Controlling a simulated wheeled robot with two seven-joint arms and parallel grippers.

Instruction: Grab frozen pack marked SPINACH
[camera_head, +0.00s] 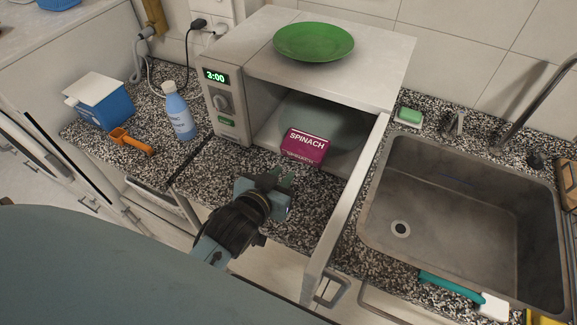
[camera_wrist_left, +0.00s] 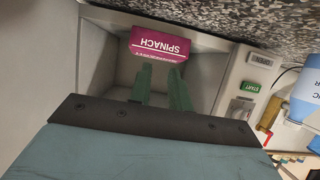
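The frozen pack marked SPINACH (camera_head: 305,146) is a magenta box with white lettering. It sits at the mouth of the open microwave (camera_head: 252,110). My left gripper (camera_head: 281,178) is just in front of the microwave, short of the pack. In the left wrist view the two green fingers (camera_wrist_left: 161,80) are parted with nothing between them. The pack (camera_wrist_left: 159,46) shows just beyond their tips, the lettering upside down. I cannot tell whether the tips touch it. My right gripper is not in view.
The microwave door (camera_head: 347,205) stands open to the right of my left gripper. A green plate (camera_head: 314,42) lies on top of the microwave. A blue bottle (camera_head: 179,111), an orange scoop (camera_head: 131,142) and a blue box (camera_head: 103,104) stand left. The sink (camera_head: 455,220) is right.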

